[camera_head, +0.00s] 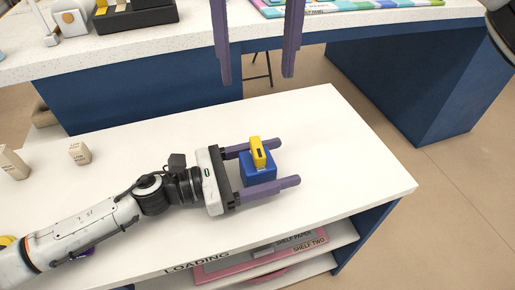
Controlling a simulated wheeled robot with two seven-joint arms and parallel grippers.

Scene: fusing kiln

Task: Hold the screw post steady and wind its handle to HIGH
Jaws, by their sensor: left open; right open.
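The screw post is a blue block (259,175) with a yellow handle (258,152) on top, standing on the white tabletop. Any HIGH mark on it is too small to read. My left gripper (285,163) is open, low over the table, with one purple finger on the far side of the block and one on the near side. I cannot tell whether either finger touches it. My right gripper (257,78) is open and empty at the top of the picture, its two fingers pointing down, apart from the post. Its palm is out of frame.
Small beige blocks (79,153) stand at the table's left. The white tabletop (345,150) is clear right of the post. Below its front edge are shelves with a pink-edged item (215,270). A speckled counter (150,45) with a dark tray (137,17) runs behind.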

